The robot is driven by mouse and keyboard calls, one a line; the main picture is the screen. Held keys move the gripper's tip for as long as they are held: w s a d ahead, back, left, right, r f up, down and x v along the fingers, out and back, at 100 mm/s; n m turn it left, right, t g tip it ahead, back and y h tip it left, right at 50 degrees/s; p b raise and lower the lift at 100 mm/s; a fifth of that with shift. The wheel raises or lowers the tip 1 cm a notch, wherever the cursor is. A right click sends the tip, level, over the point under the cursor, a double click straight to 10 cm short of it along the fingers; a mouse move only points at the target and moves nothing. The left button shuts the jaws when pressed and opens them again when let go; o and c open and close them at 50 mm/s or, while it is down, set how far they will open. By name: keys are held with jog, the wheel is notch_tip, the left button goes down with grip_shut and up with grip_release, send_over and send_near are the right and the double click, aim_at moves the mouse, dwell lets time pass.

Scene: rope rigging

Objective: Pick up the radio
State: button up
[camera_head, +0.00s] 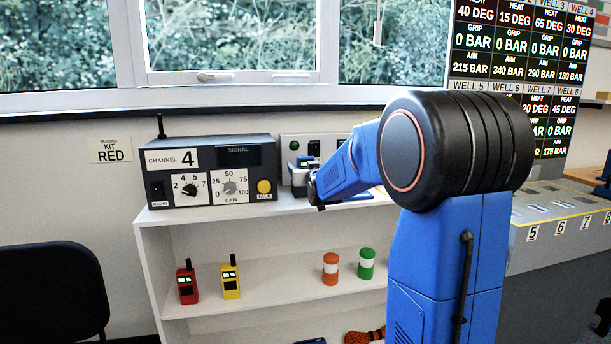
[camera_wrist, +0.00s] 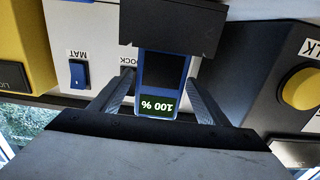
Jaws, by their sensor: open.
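A blue handheld unit with a dark face and a "100 %" screen (camera_wrist: 160,103) stands at a white panel marked "DOCK" in the wrist view. My gripper (camera_wrist: 158,80) is open, with one finger on each side of this unit. Whether the fingers touch it is unclear. In the head view my gripper (camera_head: 314,188) is at the dock, and my arm hides part of it. A red handheld radio (camera_head: 187,284) and a yellow one (camera_head: 230,280) stand on the shelf below. A large grey radio set (camera_head: 210,160) marked "CHANNEL 4" stands left of my gripper.
The white shelf unit (camera_head: 150,250) also holds an orange-and-white cylinder (camera_head: 330,268), a green-and-white one (camera_head: 366,263) and a coil of orange rope (camera_head: 364,336). A black chair (camera_head: 50,290) is at the left. A yellow-edged bench (camera_head: 560,215) is at the right.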

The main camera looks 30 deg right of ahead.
jog(key=shift+x, duration=1.65)
jog(key=shift+s, duration=0.1)
jog(key=c, duration=1.5)
jog(key=shift+o, duration=0.2)
notch_tip(320, 180, up, 10)
send_over(303, 163)
jog(key=d+x, duration=0.1)
jog(key=x, duration=0.5)
jog(key=shift+s, duration=0.35)
